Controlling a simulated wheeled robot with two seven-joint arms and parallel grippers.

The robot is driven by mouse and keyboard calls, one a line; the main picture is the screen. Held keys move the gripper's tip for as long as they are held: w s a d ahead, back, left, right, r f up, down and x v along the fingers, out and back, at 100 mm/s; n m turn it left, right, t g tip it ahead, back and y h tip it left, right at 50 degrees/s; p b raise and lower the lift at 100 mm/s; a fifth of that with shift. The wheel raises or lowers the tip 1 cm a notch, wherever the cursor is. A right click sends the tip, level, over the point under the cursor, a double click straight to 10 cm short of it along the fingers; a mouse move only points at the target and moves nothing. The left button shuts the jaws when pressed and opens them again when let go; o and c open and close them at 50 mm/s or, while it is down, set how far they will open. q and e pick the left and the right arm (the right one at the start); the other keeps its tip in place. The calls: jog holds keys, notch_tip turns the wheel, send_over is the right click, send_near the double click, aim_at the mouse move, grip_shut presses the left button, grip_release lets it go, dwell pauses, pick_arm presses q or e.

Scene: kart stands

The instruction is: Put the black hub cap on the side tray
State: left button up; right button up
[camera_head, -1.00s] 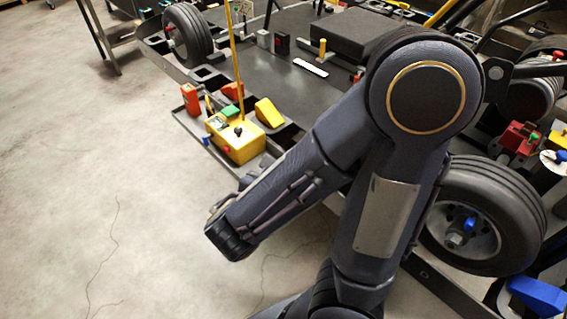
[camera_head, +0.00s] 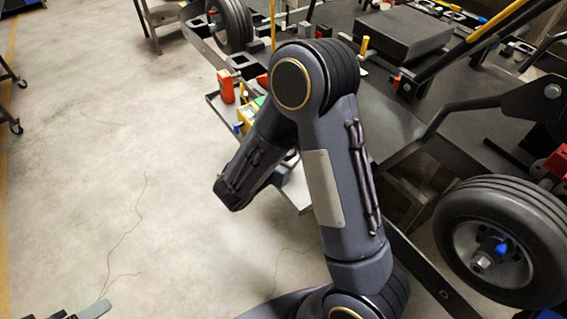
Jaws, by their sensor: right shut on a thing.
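My right arm stands across the middle of the view, its elbow raised and its forearm slanting down to the left. My right gripper (camera_head: 230,197) is at the low end of that forearm, over the floor just left of the side tray; its fingers are mostly hidden, and I cannot make out what they are shut on. The side tray (camera_head: 297,190) runs along the near edge of the kart stand, partly behind my arm. I cannot see the black hub cap.
On the tray's far end are a red block (camera_head: 226,86) and a yellow box (camera_head: 246,118), partly hidden by my forearm. A tyred wheel (camera_head: 503,240) is at the right, another (camera_head: 232,22) at the far end. The concrete floor at left is clear.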

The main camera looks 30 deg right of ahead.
jog(key=shift+w+f, duration=0.2)
jog(key=shift+f, duration=1.6)
jog(key=o, duration=0.8)
jog(key=shift+f, duration=0.1)
jog(key=shift+c, duration=0.2)
